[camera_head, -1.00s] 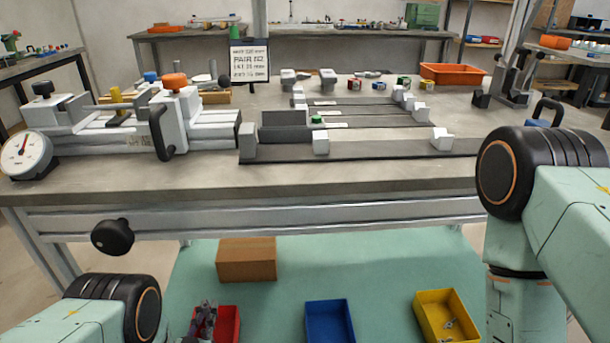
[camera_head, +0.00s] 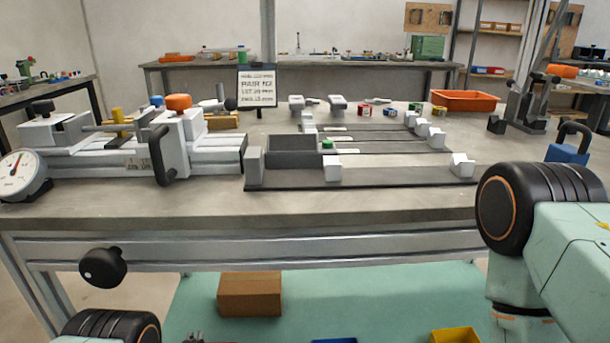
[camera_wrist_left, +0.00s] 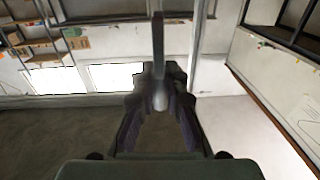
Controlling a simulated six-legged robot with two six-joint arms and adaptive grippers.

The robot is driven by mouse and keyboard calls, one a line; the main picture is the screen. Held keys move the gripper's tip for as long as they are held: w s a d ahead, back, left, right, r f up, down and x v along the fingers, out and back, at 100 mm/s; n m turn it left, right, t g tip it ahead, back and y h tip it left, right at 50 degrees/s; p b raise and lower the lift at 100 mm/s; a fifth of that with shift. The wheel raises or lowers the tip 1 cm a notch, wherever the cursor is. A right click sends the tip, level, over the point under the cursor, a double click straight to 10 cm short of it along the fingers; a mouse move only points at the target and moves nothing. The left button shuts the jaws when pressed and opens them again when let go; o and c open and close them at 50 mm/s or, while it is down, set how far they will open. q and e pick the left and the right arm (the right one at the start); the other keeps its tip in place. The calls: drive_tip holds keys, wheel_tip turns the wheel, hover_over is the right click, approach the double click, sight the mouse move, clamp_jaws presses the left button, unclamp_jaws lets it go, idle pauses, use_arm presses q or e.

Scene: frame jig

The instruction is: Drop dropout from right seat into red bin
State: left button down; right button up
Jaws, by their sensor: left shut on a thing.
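My left gripper (camera_wrist_left: 158,105) is shut on a narrow grey part (camera_wrist_left: 158,50) in the left wrist view; the part sticks out beyond the fingers. In the head view only a dark bit of this gripper (camera_head: 194,338) shows at the bottom edge. The red bin is almost wholly cut off there, so I cannot tell how the gripper stands to it. The jig on the bench has a dark base plate (camera_head: 400,175) with pale blocks, one at its right end (camera_head: 462,165). I cannot tell which is the right seat. My right gripper is out of view.
Under the bench are a cardboard box (camera_head: 250,294), a blue bin (camera_head: 334,341) and a yellow bin (camera_head: 455,336) on a green mat (camera_head: 390,290). A dial gauge (camera_head: 20,176) and a clamp fixture (camera_head: 180,140) stand at bench left. An orange tray (camera_head: 465,100) is behind.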

use_arm(q)
drive_tip(key=shift+f, duration=0.55)
drive_tip(key=shift+w, duration=0.1)
drive_tip(key=shift+r, duration=0.1)
drive_tip(key=c, duration=1.3)
unclamp_jaws()
drive_tip(key=shift+s, duration=0.25)
drive_tip(key=s, duration=0.7)
drive_tip(key=s+d, duration=0.1)
drive_tip(key=s, duration=0.3)
drive_tip(key=shift+s+d, duration=0.1)
drive_tip(key=shift+s, duration=0.2)
